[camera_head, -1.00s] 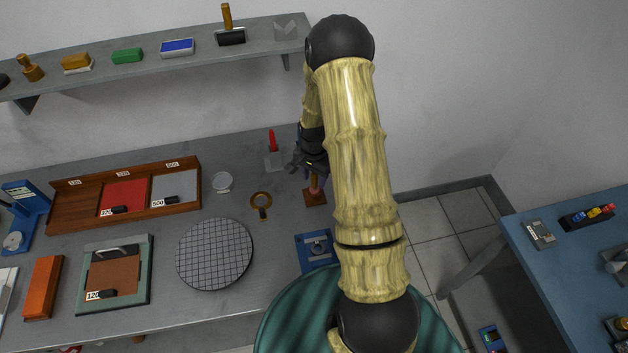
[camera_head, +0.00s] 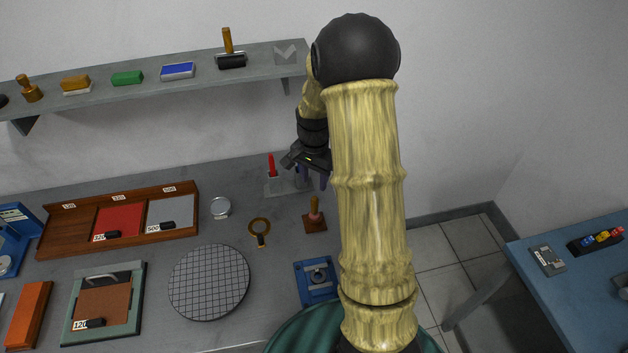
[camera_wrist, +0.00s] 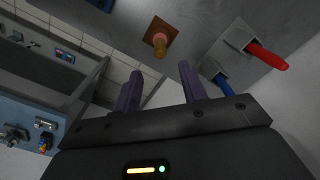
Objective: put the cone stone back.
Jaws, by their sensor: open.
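A grey holder with a red-handled tool (camera_head: 271,166) stands close behind my gripper; a blue handle (camera_wrist: 223,84) shows there too. A magnifier (camera_head: 259,229), a blue fixture (camera_head: 317,279) and a round gridded plate (camera_head: 209,282) lie nearby. The shelf (camera_head: 150,84) is above.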

